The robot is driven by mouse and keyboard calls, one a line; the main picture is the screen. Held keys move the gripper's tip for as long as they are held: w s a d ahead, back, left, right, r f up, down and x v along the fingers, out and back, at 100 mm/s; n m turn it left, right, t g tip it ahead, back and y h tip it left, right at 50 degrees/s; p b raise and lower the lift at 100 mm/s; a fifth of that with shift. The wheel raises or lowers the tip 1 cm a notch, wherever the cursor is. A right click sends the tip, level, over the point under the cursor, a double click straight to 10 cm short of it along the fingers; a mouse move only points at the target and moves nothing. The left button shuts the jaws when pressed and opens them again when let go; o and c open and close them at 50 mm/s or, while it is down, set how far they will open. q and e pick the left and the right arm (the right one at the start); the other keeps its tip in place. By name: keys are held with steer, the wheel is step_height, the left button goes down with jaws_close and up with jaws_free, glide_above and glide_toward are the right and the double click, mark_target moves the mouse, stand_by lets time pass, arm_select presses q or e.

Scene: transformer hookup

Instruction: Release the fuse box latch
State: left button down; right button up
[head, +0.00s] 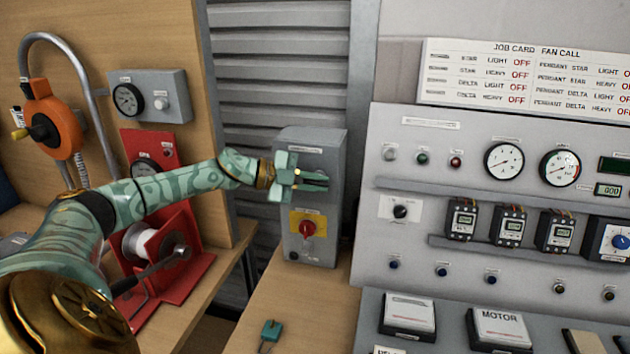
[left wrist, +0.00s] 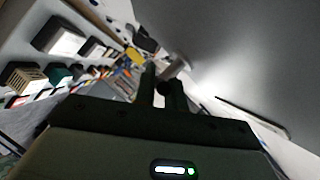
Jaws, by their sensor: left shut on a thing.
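The grey box (head: 335,219) with a label near its top and a red rotary knob (head: 307,229) on a yellow plate stands on the wooden bench; I take it as the fuse box. My left gripper (head: 312,182) reaches in from the left to the upper front of this box, above the knob. Its fingers are shut on a small part there, which I take as the latch; they mostly hide it. In the left wrist view, a pale grey piece (left wrist: 178,67) shows at the fingertips (left wrist: 163,84). My right gripper is not in view.
A grey control panel (head: 455,150) with gauges, buttons and switches stands on the right. A red stand with a spool (head: 152,240) and an orange crank unit (head: 50,125) are on the left. A small teal connector (head: 271,330) lies on the bench below the box.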

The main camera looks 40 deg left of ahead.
arm_select(q)
steer(key=c, duration=1.5)
jaws_free()
steer(key=shift+s+a, duration=0.3)
steer(key=shift+s, duration=0.05)
steer(key=p+v, duration=0.1)
steer(key=v, duration=0.3)
steer(key=shift+s+a+r, duration=0.1)
steer(key=shift+s+r, duration=0.05)
steer(key=shift+s, duration=0.05)
steer(key=p, duration=0.8)
glide_toward(310, 182)
steer(key=v, duration=0.5)
